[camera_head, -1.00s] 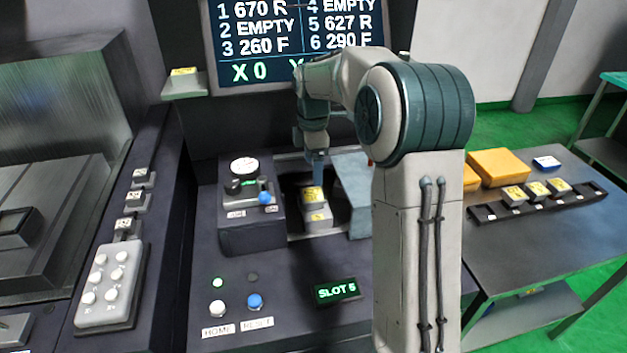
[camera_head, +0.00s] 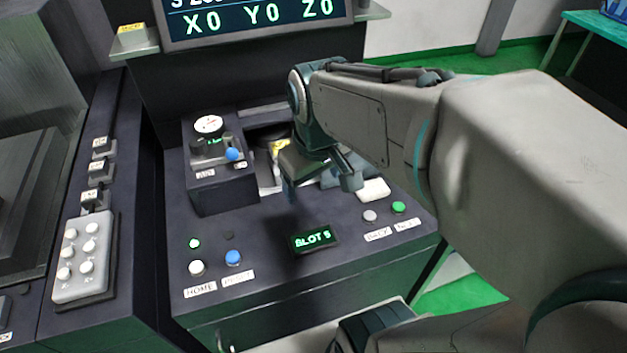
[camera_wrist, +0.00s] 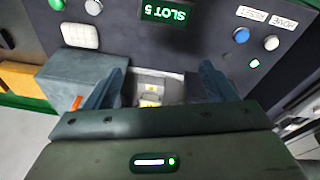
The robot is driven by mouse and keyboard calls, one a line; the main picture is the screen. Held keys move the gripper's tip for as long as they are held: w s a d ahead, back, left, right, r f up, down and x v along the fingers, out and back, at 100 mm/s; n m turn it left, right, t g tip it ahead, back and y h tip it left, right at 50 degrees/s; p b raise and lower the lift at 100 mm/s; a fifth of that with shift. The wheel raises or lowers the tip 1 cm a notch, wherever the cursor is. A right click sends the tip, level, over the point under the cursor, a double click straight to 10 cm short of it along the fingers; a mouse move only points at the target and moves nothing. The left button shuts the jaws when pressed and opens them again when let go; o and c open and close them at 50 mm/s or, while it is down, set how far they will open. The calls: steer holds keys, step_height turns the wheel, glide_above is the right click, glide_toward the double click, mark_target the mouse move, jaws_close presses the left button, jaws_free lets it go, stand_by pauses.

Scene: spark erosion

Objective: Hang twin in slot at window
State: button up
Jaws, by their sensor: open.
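The window (camera_head: 262,178) is an opening in the dark console, beside a raised box with a dial. A grey part with a yellow label (camera_head: 277,147) is in it, mostly hidden behind my gripper. I cannot tell whether this part is the twin or whether it hangs in the slot. My gripper (camera_head: 321,190) is open and empty, above the console in front of the window. In the wrist view, the grey part (camera_wrist: 150,88) shows beyond and between my spread fingers, apart from them. The slot display (camera_head: 314,238) reads SLOT 5.
The raised box (camera_head: 222,188) with the dial and a blue knob stands left of the window. HOME and RESET buttons (camera_head: 214,261) are at front left, BACK and another button (camera_head: 384,212) at right. A white keypad (camera_head: 82,257) is at far left. My arm blocks the right side.

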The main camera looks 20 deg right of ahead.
steer(key=s+m, duration=0.1)
steer(key=s+f+m, duration=0.1)
steer(key=s, duration=0.1)
steer(key=s+f+m, duration=0.1)
steer(key=shift+s+d, duration=0.1)
steer(key=shift+s, duration=0.2)
